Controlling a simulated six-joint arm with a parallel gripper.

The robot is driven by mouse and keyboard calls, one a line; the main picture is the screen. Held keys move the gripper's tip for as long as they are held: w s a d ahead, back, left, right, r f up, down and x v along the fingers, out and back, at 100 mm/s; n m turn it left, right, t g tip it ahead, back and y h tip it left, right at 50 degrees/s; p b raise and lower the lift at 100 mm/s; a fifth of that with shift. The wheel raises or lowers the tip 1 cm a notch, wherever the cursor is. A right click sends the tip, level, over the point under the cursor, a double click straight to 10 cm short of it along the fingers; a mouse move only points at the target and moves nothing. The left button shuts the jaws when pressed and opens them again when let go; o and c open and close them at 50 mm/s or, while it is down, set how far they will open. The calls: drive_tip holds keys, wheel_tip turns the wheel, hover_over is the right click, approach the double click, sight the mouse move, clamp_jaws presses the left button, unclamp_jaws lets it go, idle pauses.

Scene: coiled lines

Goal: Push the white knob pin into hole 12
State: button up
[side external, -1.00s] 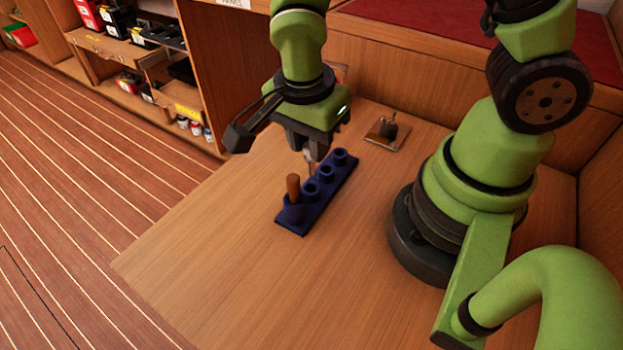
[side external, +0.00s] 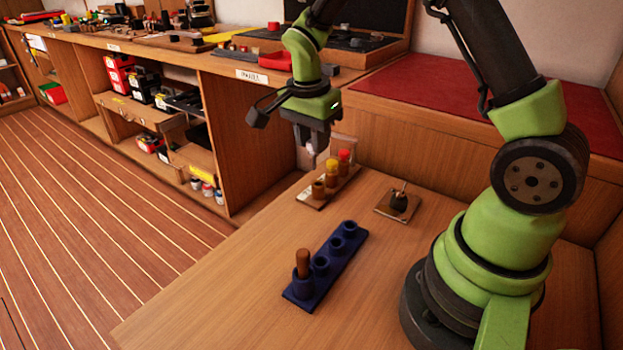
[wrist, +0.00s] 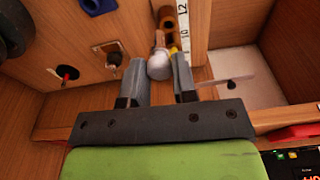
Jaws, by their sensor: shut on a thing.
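The white knob pin (wrist: 158,64) is between my two fingertips in the wrist view. My gripper (wrist: 160,80) is shut on it. In the side view my gripper (side external: 314,145) hangs above the back of the table, with the pale pin end just under the fingers. Below and close to it is a wooden rack (side external: 313,203) with brown, yellow and red pieces. In the wrist view the rack's white strip (wrist: 185,22) carries labels that look like "L2" and "10". I cannot make out which hole is 12; the pin and fingers cover part of the rack.
A dark blue holder (side external: 330,263) with several sockets stands nearer the front, a brown-handled pin (side external: 302,262) upright in its end socket. A small plate (side external: 384,209) with a dark pot is right of the rack. The front of the table is clear.

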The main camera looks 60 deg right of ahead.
drive_tip(key=d+f, duration=0.3)
drive_tip(key=f, duration=0.2)
drive_tip(key=shift+w, duration=0.45)
drive_tip(key=shift+d+f, duration=0.1)
drive_tip(key=shift+f, duration=0.15)
idle(0.8)
drive_tip(key=shift+f, duration=1.7)
drive_tip(key=o, duration=1.3)
